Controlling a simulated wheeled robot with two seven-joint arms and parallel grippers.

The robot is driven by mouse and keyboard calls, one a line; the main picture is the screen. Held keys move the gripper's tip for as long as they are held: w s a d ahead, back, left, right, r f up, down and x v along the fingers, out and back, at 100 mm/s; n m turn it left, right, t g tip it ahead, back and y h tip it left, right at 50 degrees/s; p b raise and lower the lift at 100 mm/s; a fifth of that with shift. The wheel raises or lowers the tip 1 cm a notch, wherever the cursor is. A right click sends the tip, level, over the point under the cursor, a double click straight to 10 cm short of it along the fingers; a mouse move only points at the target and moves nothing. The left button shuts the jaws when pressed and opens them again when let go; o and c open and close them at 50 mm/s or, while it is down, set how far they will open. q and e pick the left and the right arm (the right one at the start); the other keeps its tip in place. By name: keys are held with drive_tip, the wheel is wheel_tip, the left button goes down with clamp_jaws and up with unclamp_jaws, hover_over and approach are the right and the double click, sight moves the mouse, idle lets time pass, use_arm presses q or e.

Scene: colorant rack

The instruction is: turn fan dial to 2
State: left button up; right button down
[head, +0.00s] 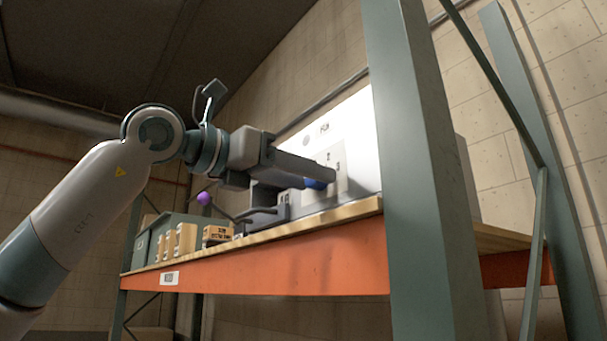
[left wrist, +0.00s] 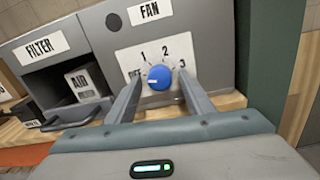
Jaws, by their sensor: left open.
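The blue fan dial (left wrist: 159,77) sits on a light plate marked OFF, 1, 2 and 3, under a FAN label (left wrist: 150,10). Its small white mark lies on the left side, toward OFF. My left gripper (left wrist: 159,80) is open, with one finger on each side of the dial; I cannot tell whether they touch it. In the head view the dial (head: 312,184) shows partly behind the fingers of my left gripper (head: 318,179). The number 2 (left wrist: 165,51) is visible above the dial. My right gripper is not in view.
Left of the fan panel is a FILTER bay (left wrist: 40,47) with a box labelled AIR (left wrist: 82,83). A purple ball (head: 204,198) on a thin rod sticks out near the panel. A green rack post (head: 420,170) stands close on the right. An orange beam (head: 300,266) edges the shelf.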

use_arm(q)
drive_tip(key=c, duration=1)
drive_tip(key=shift+c, duration=0.2)
drive_tip(key=shift+w+r+m+p, duration=0.1)
drive_tip(key=shift+m+p, duration=0.95)
drive_tip(key=shift+m, duration=3.95)
drive_tip(key=shift+w+m+p, duration=0.1)
drive_tip(key=shift+m+p, duration=0.9)
drive_tip(key=shift+m, duration=4)
